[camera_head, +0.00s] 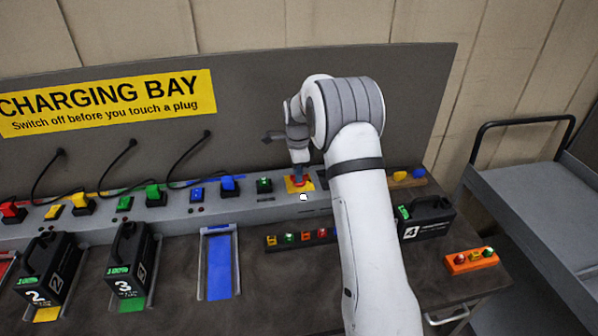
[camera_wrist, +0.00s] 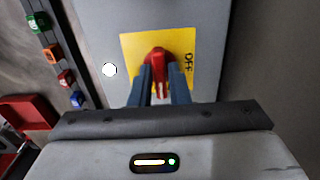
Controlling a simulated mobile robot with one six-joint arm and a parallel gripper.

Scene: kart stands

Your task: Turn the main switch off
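The main switch is a red handle (camera_wrist: 157,56) on a yellow plate (camera_wrist: 128,50) with "OFF" printed at its right in the wrist view. There the handle lies roughly up and down the picture, not toward the "OFF" word. In the head view the yellow plate (camera_head: 308,187) is on the grey console, right of centre. My gripper (camera_wrist: 161,76) is down at the switch, with one finger on each side of the red handle. The fingers look closed on it and hide its lower sides. In the head view my gripper (camera_head: 299,172) partly covers the switch.
A white round lamp (camera_wrist: 110,70) sits beside the plate. Black battery packs (camera_head: 128,262) stand in front of the console (camera_head: 100,233), and one more (camera_head: 428,222) stands right of my arm. Plugs with cables line the console at left. A grey cart (camera_head: 535,205) stands at right.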

